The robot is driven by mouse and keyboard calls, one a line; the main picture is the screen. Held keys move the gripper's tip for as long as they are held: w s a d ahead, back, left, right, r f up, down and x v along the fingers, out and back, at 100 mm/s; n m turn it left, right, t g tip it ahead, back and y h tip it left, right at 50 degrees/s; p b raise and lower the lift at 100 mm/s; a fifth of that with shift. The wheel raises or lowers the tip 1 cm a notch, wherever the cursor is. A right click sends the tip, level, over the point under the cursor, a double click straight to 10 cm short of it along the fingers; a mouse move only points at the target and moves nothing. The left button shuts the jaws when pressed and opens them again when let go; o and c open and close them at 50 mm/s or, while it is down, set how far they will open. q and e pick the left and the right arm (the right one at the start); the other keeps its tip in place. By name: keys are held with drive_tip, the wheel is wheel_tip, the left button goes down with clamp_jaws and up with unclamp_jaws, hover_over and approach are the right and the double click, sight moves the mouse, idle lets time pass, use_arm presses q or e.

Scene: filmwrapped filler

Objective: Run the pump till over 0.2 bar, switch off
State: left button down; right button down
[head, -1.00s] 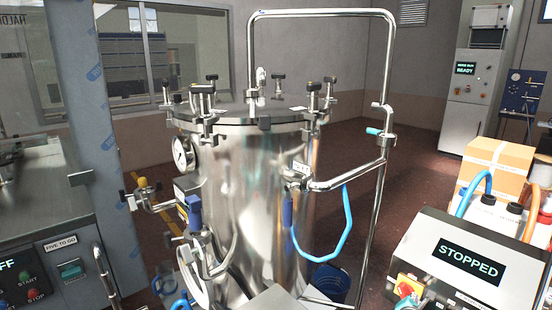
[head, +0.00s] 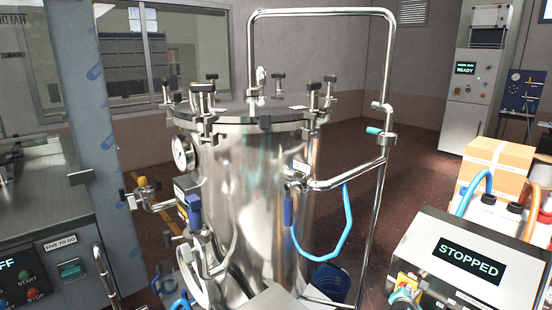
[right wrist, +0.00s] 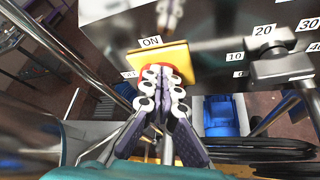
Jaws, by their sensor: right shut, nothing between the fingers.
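The white pump unit (head: 425,252) stands at the lower right of the head view, and its display (head: 468,260) reads STOPPED. Its yellow switch plate (head: 405,280) also shows in the right wrist view (right wrist: 178,52), under an ON label. My right gripper (head: 404,295) is shut and empty. In the right wrist view its fingertips (right wrist: 163,75) are at the red knob (right wrist: 146,72) and cover most of it; I cannot tell whether they touch. The steel vessel (head: 255,190) carries a round pressure gauge (head: 183,152), too small to read. My left gripper is not in view.
A dark dial knob (right wrist: 280,68) with a numbered scale sits right of the switch. Blue and orange hoses (head: 530,215), bottles and a cardboard box (head: 497,165) stand behind the pump. A tall steel pipe (head: 375,220) rises between vessel and pump. A control panel (head: 60,270) is at the left.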

drive_tip(key=shift+w+a+r, duration=0.1)
drive_tip(key=shift+w+a, duration=0.15)
idle(0.5)
drive_tip(key=s+a, duration=0.2)
drive_tip(key=a, duration=0.1)
drive_tip(key=s+a, duration=0.1)
drive_tip(key=s, duration=0.1)
drive_tip(key=shift+a+r, duration=0.2)
drive_tip(key=shift+r, duration=0.2)
drive_tip(key=shift+w, duration=0.1)
